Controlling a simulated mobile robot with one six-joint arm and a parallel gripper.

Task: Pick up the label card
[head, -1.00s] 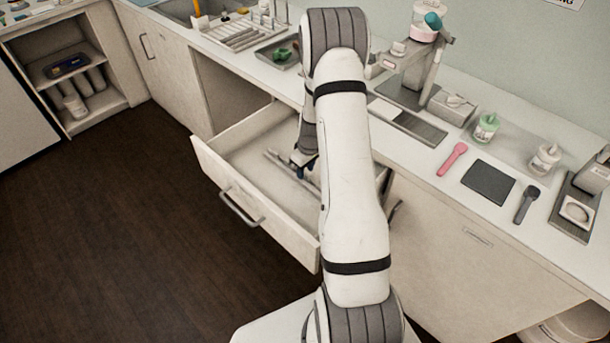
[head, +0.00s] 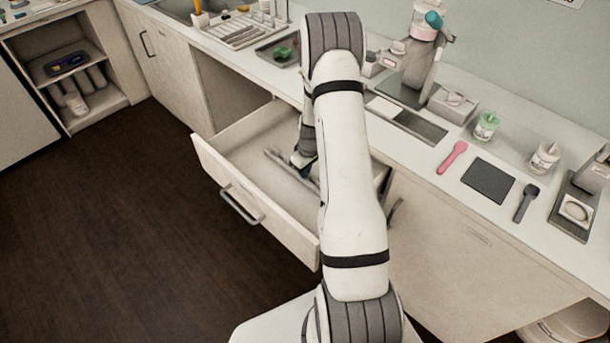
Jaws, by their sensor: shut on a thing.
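My gripper (head: 304,167) points down inside the open drawer (head: 238,152), just above its floor. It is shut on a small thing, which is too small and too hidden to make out. I cannot tell from this view whether that thing is the label card, and I cannot make out the card anywhere else. A thin grey strip (head: 279,160) lies on the drawer floor beside the fingers. My arm hides the right part of the drawer.
The drawer's front (head: 255,212) and side walls stand around my gripper. The counter above holds a pink scoop (head: 453,157), a dark square pad (head: 488,182), a dark scoop (head: 526,202) and a green-topped jar (head: 486,126). The floor at left is clear.

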